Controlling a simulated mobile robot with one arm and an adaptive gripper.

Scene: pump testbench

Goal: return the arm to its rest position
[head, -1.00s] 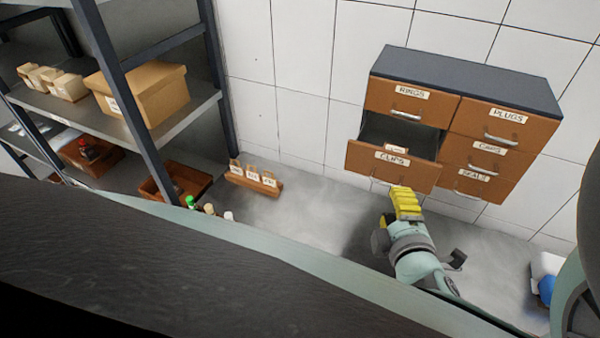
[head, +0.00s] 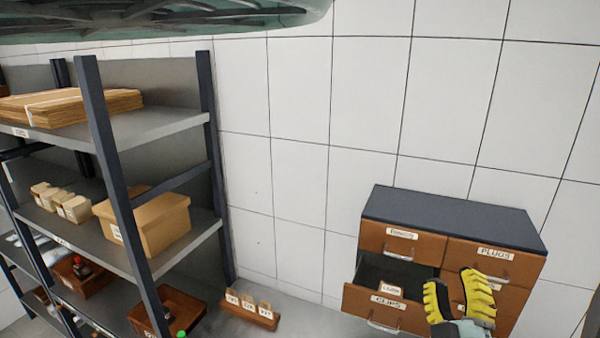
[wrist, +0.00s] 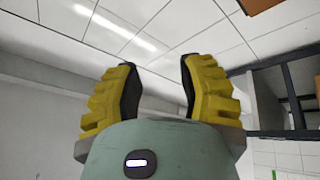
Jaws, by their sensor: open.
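My gripper (head: 457,298) has yellow ridged fingers and stands in front of the right side of the drawer cabinet in the head view. In the wrist view my gripper (wrist: 160,95) has its two fingers apart with nothing between them. The wrist camera looks up toward the ceiling. My arm is mostly out of the head view, below its lower edge. A greenish part of my own arm crosses the top of the head view.
The cabinet (head: 450,219) has its CLIPS drawer (head: 385,309) pulled out, with a labelled item inside. A shelf rack (head: 165,122) with boxes stands at the left. A small wooden holder with tags (head: 250,311) sits between them. The wall above the cabinet is bare.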

